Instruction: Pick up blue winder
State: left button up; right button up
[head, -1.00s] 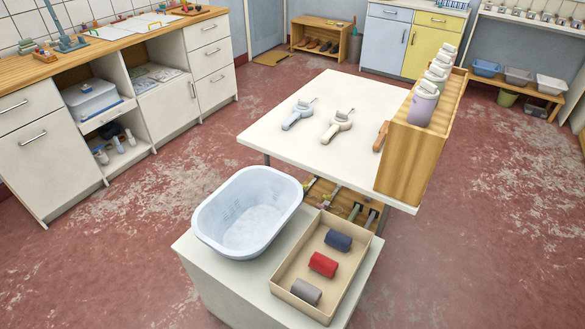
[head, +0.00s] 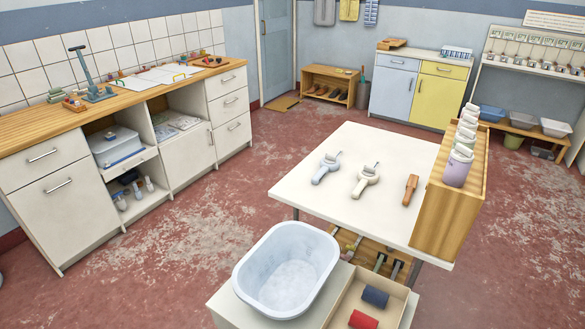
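The blue winder (head: 327,168) lies on the white table (head: 318,205), toward its left side. It has a pale blue body with a handle toward the front left and a small metal crank at the back right. A similar cream winder (head: 366,181) lies to its right, apart from it. Neither of my grippers shows in the head view.
A brown wooden tool (head: 410,189) lies right of the winders. A wooden rack (head: 450,211) with several cups edges the table's right side. A pale tub (head: 287,271) and a tray with rolls (head: 386,293) stand in front. Red floor is clear at left.

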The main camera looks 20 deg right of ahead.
aim_at(324, 167)
jog(key=i+j+u, duration=0.35)
jog(key=j, duration=0.25)
jog(key=i+j+u, duration=0.75)
jog(key=i, duration=0.25)
jog(key=i+j+z, duration=0.1)
jog(key=i+z, duration=0.2)
jog(key=i, duration=0.25)
jog(key=i+j+z, duration=0.3)
jog(key=i, duration=0.2)
jog(key=i+j+z, duration=0.3)
jog(key=i, duration=0.2)
jog(key=i+l+z, duration=0.2)
jog(key=z, duration=0.25)
jog(key=i+z, duration=0.75)
jog(key=z, duration=0.2)
jog(key=i+j+z, duration=0.1)
jog(key=i+z, duration=0.2)
jog(key=z, duration=0.15)
jog(key=i+j+z, duration=0.1)
jog(key=i+z, duration=0.25)
jog(key=z, duration=0.15)
jog(key=i+j+z, duration=0.2)
jog(key=z, duration=0.25)
jog(key=i+j+z, duration=0.35)
jog(key=z, duration=0.15)
jog(key=i+j+z, duration=0.25)
jog(key=j+z, duration=0.2)
